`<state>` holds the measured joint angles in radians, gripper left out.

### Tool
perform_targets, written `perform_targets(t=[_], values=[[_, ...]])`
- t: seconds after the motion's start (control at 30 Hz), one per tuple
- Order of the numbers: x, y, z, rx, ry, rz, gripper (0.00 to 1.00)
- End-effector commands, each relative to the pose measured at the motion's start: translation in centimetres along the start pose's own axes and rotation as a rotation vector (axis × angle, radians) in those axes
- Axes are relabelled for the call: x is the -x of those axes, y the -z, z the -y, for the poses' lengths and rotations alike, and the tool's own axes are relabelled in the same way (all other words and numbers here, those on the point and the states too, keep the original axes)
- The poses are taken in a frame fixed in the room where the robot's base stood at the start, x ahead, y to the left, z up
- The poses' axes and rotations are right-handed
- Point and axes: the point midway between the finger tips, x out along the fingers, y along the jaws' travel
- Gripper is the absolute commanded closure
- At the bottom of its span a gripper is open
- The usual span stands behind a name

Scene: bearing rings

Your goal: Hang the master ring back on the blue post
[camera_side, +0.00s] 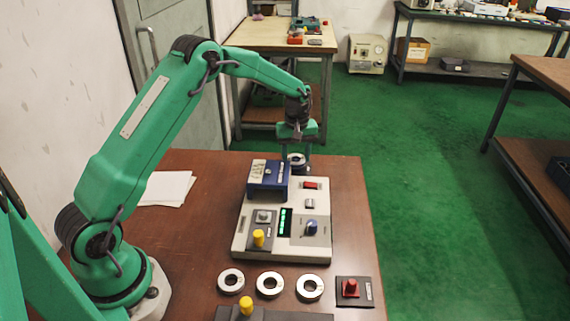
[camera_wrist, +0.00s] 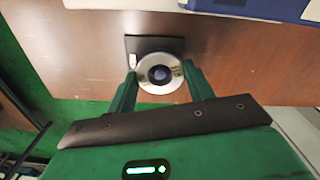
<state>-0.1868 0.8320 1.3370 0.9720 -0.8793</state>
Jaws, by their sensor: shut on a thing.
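My gripper (camera_side: 297,155) is at the far side of the table, behind the grey device. In the wrist view its two green fingers (camera_wrist: 161,76) are shut on the master ring, a silver ring (camera_wrist: 144,84) with a dark hole. The ring (camera_side: 292,157) also shows small in the side view, partly hidden by the fingers. It lies over a dark square base plate (camera_wrist: 134,46). A bluish round top, apparently the blue post (camera_wrist: 159,73), shows through the hole. I cannot tell whether the ring is around the post or just above it.
The grey device (camera_side: 285,246) with a blue box (camera_side: 269,180) stands close in front of my gripper. Three loose rings (camera_side: 270,285) lie in a row near the front. A red post (camera_side: 350,288) stands on a dark plate to their right. White papers (camera_side: 167,188) lie at left.

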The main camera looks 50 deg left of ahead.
Motion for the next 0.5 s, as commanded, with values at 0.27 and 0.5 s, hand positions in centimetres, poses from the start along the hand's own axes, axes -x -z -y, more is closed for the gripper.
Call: perform_targets(t=[0.27,0.5], values=[[-0.39,0.01,-0.01,0.000,0.000,0.000,0.82],[-0.74,0.00,0.00,0.000,0.000,0.000,0.82]])
